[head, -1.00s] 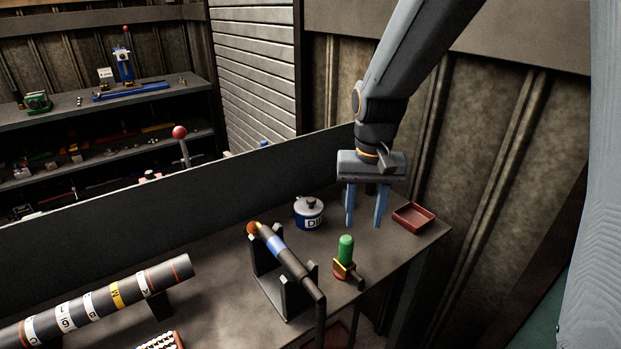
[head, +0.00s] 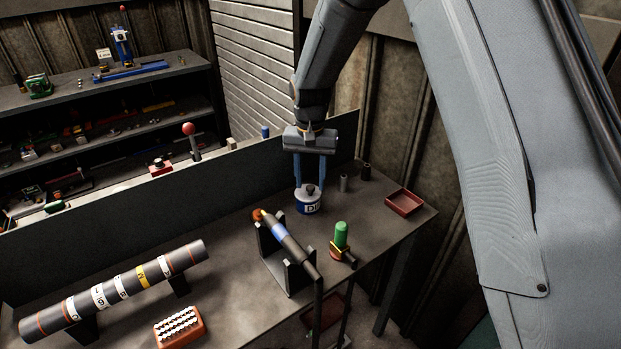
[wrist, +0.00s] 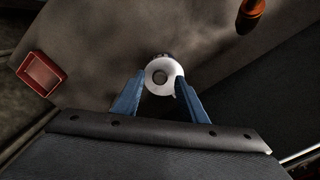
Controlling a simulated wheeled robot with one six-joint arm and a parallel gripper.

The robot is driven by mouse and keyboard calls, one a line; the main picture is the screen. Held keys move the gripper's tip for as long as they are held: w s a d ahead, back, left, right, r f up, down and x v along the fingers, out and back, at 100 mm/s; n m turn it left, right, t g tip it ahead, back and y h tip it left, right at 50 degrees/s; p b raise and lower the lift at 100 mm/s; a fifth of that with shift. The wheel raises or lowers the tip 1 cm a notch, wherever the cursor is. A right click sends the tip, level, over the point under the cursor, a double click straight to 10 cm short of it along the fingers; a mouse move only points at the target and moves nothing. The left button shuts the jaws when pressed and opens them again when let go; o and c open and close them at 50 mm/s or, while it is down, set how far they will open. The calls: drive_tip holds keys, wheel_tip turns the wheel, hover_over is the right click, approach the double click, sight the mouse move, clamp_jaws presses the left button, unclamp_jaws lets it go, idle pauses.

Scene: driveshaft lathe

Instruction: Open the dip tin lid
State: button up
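The dip tin (head: 309,208) is a small round tin with a blue, lettered side, standing upright on the bench.
A rod on a black stand (head: 288,244) stands close in front of the tin, with a green-handled tool (head: 340,236) to its right. A low dark panel (head: 130,205) runs behind the bench.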

drive_tip(key=shift+f, duration=0.45)
drive_tip(key=shift+c, duration=0.5)
clamp_jaws()
